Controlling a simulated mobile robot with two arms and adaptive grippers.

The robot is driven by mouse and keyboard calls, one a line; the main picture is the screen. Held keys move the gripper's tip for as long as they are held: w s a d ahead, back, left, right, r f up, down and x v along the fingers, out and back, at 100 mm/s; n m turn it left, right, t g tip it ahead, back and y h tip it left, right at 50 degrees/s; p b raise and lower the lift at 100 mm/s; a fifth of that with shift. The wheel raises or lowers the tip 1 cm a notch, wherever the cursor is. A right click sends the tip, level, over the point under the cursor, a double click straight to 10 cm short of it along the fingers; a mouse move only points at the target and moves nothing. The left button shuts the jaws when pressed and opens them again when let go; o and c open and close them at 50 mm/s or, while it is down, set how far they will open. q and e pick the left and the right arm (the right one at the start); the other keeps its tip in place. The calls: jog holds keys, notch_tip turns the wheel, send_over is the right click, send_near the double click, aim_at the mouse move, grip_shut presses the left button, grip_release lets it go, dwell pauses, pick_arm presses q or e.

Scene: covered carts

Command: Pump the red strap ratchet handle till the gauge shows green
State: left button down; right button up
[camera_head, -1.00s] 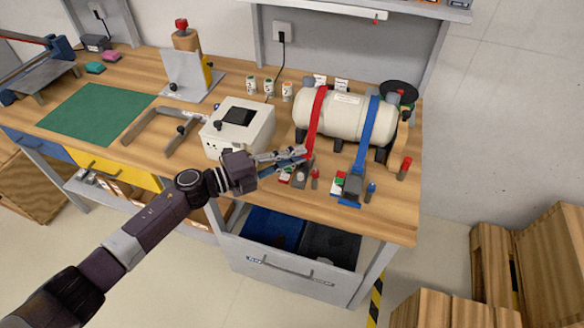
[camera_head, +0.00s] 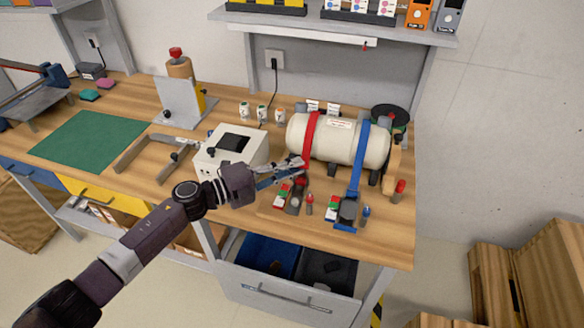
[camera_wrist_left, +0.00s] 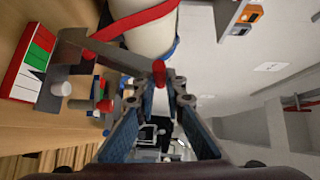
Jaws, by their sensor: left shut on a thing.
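The red strap (camera_head: 312,137) runs over the left part of a cream tank (camera_head: 345,138) down to a dark ratchet (camera_head: 294,201) at the bench front. My left gripper (camera_head: 299,168) is above this ratchet. In the left wrist view its fingers (camera_wrist_left: 160,84) are shut on the red-tipped end of the ratchet handle (camera_wrist_left: 95,52), and the red tip (camera_wrist_left: 159,70) shows between them. The gauge (camera_head: 282,194) is beside the ratchet. In the wrist view, its plate (camera_wrist_left: 29,60) has red, white and green fields; the dark pointer is below the green one. My right gripper is out of view.
A blue strap (camera_head: 359,165) with its own ratchet (camera_head: 347,212) stands close on the right. A white box (camera_head: 228,152) stands left of the tank, near my left wrist. An open drawer (camera_head: 285,297) juts out below.

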pick_arm(q)
jog(key=c, duration=2.3)
grip_release()
jog(key=shift+r, duration=0.35)
jog(key=shift+o, duration=0.2)
jog(key=shift+s, duration=0.1)
jog(key=shift+a+f, duration=0.1)
jog(key=shift+f, duration=0.1)
jog(key=v, duration=1.1)
jog(key=shift+s+a, duration=0.2)
jog(key=shift+a, duration=0.15)
